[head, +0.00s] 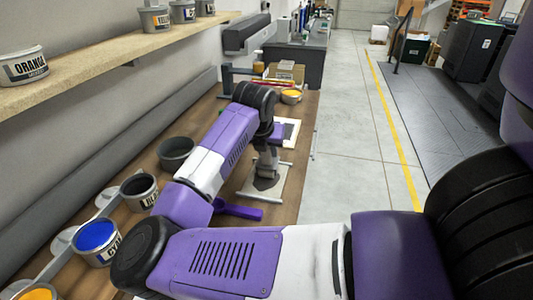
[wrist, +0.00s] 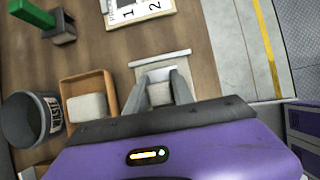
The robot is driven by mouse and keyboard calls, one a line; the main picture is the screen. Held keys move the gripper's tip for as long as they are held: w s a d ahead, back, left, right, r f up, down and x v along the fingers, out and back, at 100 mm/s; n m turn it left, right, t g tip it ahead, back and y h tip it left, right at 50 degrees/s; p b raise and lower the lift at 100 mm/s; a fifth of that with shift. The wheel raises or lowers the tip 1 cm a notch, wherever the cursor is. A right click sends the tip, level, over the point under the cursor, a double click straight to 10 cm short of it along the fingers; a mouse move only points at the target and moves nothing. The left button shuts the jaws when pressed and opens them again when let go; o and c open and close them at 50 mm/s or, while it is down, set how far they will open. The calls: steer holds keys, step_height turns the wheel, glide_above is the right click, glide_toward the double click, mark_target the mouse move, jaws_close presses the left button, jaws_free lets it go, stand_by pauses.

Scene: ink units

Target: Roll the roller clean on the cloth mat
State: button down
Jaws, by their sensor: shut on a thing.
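The pale cloth mat (head: 281,184) lies on the wooden bench, with a light bar along each end. It also shows in the wrist view (wrist: 150,67), partly hidden by my gripper. My gripper (head: 266,182) points down over the mat, low and close to its surface. In the wrist view the grey fingers (wrist: 160,100) are close around a pale piece, which I take to be part of the roller. The rest of the roller is hidden by the fingers and wrist, so I cannot tell whether it touches the cloth.
Ink tins, including the blue cyan one (head: 97,240) and a black one (head: 139,190), stand along the bench's left side. A wooden tray (wrist: 68,92), a waste bin (wrist: 28,120) and a numbered card (wrist: 140,14) lie around the mat. Bare bench separates them.

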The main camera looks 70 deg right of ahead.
steer(key=shift+w+d+r, duration=0.1)
steer(key=shift+w+d, duration=0.05)
steer(key=shift+d, duration=1)
step_height(320, 180, up, 6)
steer(key=shift+f+p, duration=0.1)
steer(key=shift+p, duration=0.75)
